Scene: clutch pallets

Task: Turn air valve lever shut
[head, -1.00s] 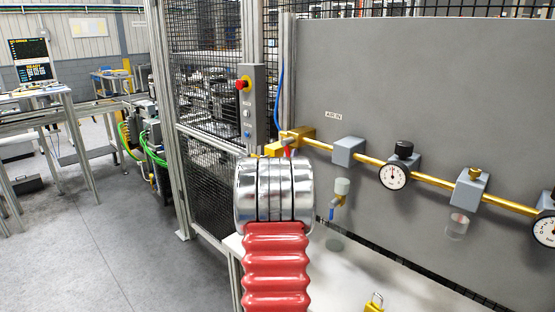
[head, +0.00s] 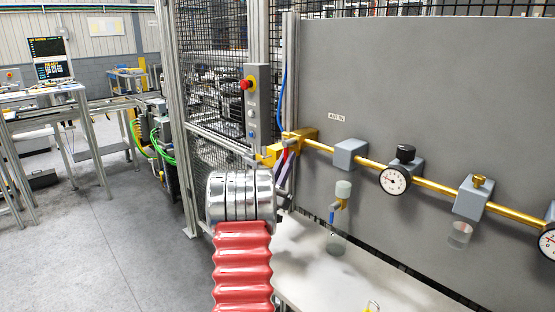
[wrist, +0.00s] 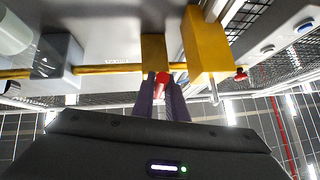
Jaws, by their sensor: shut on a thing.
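The brass air valve (head: 301,136) sits at the left end of the brass pipe, by the "AIR IN" label; its brass body also shows in the wrist view (wrist: 155,50). The red lever (wrist: 164,78) is at the valve, between the two purplish fingers of my gripper (wrist: 161,83). My gripper is shut on the lever. In the head view my gripper (head: 289,160) is just below the valve, partly behind my silver and red arm, and only a sliver of red shows there. The lever's exact angle is hard to tell.
A grey control box (head: 257,103) with a red button stands left of the valve on the mesh fence. Along the pipe (head: 436,186) are a grey block (head: 350,153) and a gauge (head: 395,180). A white bench top (head: 320,265) lies below. The floor at left is open.

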